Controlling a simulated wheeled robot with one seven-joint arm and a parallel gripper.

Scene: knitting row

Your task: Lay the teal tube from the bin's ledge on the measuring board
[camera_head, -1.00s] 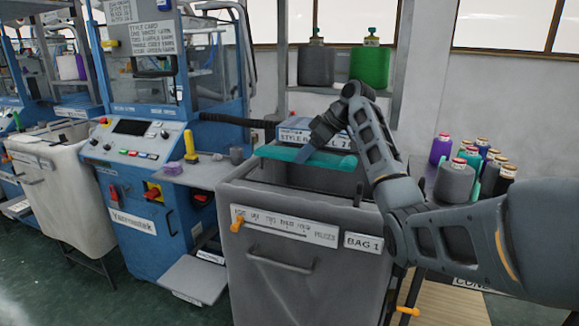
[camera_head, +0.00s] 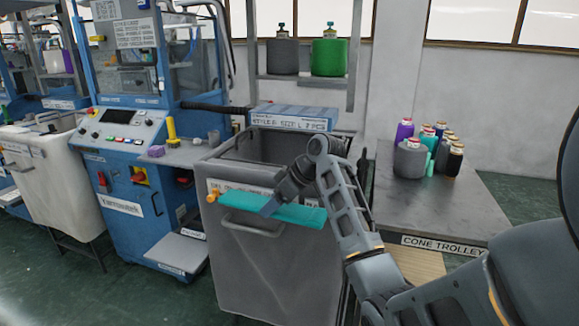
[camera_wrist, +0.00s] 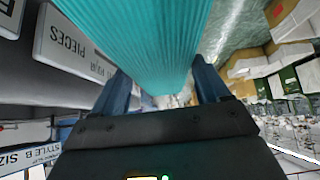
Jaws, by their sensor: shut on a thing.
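The teal tube (camera_head: 290,213) is a flat ribbed strip, held lengthwise in front of the grey bin (camera_head: 262,268), near its rim label. My gripper (camera_head: 270,207) is shut on the tube near its middle, and the tube is clear of the bin's rim. In the wrist view the tube (camera_wrist: 140,32) runs up between the two blue fingers of my gripper (camera_wrist: 163,84). A pale slatted wooden surface (camera_head: 418,262), perhaps the measuring board, shows right of the bin, partly hidden by my arm.
A labelled blue box (camera_head: 293,117) sits behind the bin's opening. A grey cone trolley (camera_head: 440,205) with several yarn cones stands at right. A blue knitting machine (camera_head: 125,150) stands left, with a low step (camera_head: 177,251). Green floor is open at front left.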

